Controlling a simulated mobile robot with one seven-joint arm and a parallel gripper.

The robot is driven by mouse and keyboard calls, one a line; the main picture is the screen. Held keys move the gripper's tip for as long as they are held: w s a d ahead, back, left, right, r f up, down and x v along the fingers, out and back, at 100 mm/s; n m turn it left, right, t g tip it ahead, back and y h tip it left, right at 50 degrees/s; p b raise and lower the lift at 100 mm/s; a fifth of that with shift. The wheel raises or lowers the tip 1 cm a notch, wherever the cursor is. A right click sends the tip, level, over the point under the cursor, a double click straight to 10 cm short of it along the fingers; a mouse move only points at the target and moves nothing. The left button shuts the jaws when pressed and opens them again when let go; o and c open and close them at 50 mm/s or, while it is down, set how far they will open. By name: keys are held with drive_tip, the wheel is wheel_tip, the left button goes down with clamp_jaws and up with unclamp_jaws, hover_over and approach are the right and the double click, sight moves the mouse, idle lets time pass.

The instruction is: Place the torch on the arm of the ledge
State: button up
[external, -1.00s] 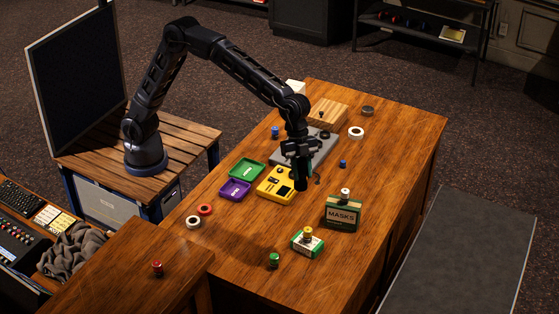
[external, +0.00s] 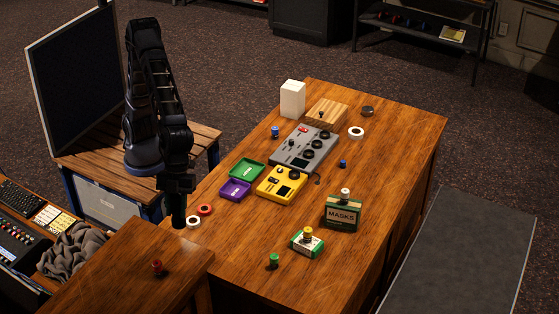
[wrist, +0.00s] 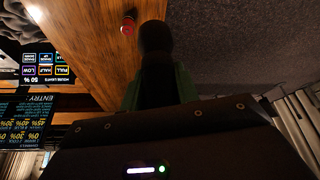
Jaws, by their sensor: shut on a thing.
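My gripper (external: 176,186) hangs pointing down at the left, behind the near-left wooden ledge. It is shut on a dark, cylinder-shaped thing, which looks like the torch (external: 179,212), held upright. In the wrist view the torch (wrist: 156,50) shows as a black rounded cylinder, with dark green beside it. The near-left wooden ledge (external: 115,275) bears a red-topped small thing (external: 157,267); both also show in the wrist view, the ledge (wrist: 88,35) and the red thing (wrist: 128,27). The torch appears above the ledge's far edge; its exact height is unclear.
The main desk (external: 375,190) holds a grey mixer (external: 293,157), yellow device (external: 270,189), green tray (external: 243,172), purple tray (external: 232,192), tape rolls and a MASKS box (external: 342,222). A cloth (external: 72,250) lies left of the ledge.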

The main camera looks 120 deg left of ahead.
drive_tip(key=s+d+r+m+g, duration=0.1)
drive_tip(key=s+d+m, duration=0.1)
drive_tip(key=s+d, duration=0.6)
drive_tip(key=s+d+m, duration=0.1)
drive_tip(key=s+d, duration=0.3)
drive_tip(key=s, duration=0.7)
drive_tip(key=f, duration=1.9)
drive_tip(key=shift+s+d+f, duration=0.25)
drive_tip(key=shift+f, duration=0.1)
drive_tip(key=shift+f, duration=0.1)
drive_tip(key=o, duration=1.1)
